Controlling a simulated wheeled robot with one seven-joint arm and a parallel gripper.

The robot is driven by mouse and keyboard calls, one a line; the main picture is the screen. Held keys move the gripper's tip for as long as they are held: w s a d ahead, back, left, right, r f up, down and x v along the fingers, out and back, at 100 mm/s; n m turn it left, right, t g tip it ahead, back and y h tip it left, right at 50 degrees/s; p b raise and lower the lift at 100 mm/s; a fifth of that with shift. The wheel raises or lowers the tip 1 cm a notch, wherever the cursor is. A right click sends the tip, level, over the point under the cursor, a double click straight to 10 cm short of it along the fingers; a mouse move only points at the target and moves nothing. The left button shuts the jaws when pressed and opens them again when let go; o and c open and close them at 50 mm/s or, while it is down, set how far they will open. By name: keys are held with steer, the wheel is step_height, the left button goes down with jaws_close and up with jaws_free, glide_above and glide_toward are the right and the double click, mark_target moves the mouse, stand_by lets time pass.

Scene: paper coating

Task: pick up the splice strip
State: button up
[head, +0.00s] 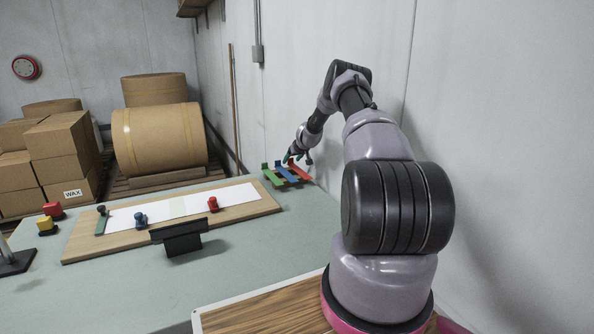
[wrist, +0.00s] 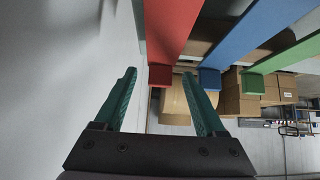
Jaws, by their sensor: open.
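Three coloured strips with upturned end tabs lie side by side at the table's far right corner: a green strip (head: 272,178), a blue strip (head: 286,174) and a red strip (head: 300,173). I cannot tell which one is the splice strip. My gripper (head: 289,158) is small in the head view, at the far ends of the blue and red strips. In the wrist view, my teal fingers (wrist: 159,73) are spread with nothing held. The red strip (wrist: 172,28) lies ahead, its end tab between the fingertips in the picture. The blue strip (wrist: 245,35) and green strip (wrist: 288,58) are to the right.
A long board (head: 80,244) bears white paper (head: 165,209) with a blue and a red clamp. A black stand (head: 178,238) is in front. A wall (head: 480,130) rises close to the right. Cartons (head: 58,150) and a paper roll (head: 158,138) stand behind the table.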

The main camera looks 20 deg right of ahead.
steer(key=shift+w+f, duration=0.2)
jaws_close()
